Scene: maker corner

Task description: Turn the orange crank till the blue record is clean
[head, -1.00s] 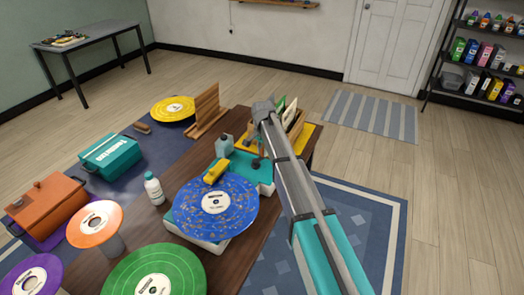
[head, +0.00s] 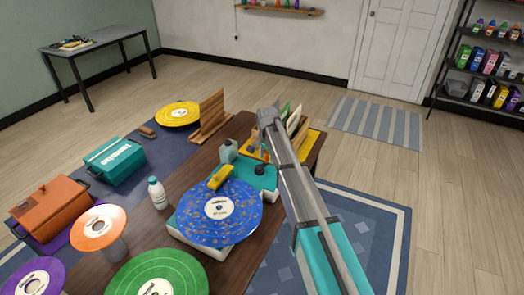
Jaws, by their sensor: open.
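The blue record (head: 240,222) lies flat on a white and teal machine (head: 262,178) on the brown table. Orange-brown specks cover much of its blue surface. A yellow block (head: 221,177) sits over the record's far edge.
A grey-blue bottle (head: 228,151) stands behind the machine, and a white bottle (head: 157,193) to its left. Green (head: 155,274) and orange (head: 98,228) records stand near. A wooden rack (head: 211,118) and a yellow tray (head: 312,137) with upright sleeves are behind.

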